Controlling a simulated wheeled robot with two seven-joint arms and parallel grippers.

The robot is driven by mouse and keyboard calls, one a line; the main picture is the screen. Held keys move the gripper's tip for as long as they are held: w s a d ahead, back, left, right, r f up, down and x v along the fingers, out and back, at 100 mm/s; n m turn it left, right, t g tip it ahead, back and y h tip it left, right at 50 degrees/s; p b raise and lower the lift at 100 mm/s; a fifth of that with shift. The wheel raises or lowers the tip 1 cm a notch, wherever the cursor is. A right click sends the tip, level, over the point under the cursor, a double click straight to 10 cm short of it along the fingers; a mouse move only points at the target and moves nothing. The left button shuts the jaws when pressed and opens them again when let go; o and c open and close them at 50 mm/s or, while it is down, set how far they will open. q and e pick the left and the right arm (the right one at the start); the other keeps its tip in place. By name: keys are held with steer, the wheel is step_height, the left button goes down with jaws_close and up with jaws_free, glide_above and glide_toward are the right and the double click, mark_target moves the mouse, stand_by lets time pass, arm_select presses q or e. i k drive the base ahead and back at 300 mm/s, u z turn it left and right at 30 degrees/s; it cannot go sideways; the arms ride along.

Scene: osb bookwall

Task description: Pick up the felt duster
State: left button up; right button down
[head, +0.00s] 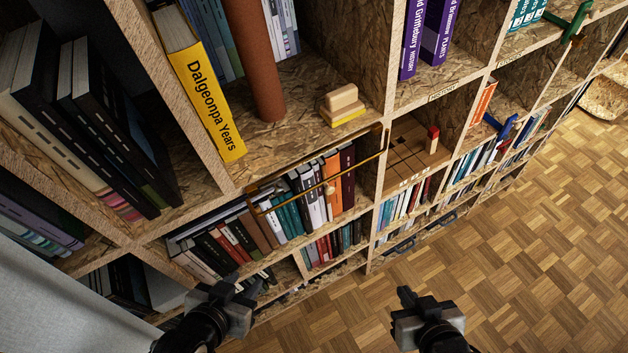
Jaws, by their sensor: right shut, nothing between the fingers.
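The felt duster (343,105) is a small block with a pale wooden top and a yellow layer beneath. It rests on an upper shelf board (300,92), right of a brown cylinder and near the shelf's front edge. My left gripper (243,285) is low in the picture, in front of the lower book rows and well apart from the duster. Its fingers are dark and small, so I cannot tell whether it is open. My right gripper (408,294) is low at centre right, over the floor, shut and empty.
A brown cylinder (252,60) and a yellow book (200,85) stand left of the duster. A brass-coloured rail (322,184) runs in front of the books below. An upright partition (392,90) bounds the shelf on the right. Parquet floor (530,220) is clear at right.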

mark_target(343, 105)
steer(key=z, duration=1.95)
steer(key=i, duration=0.55)
steer(key=u, duration=3.5)
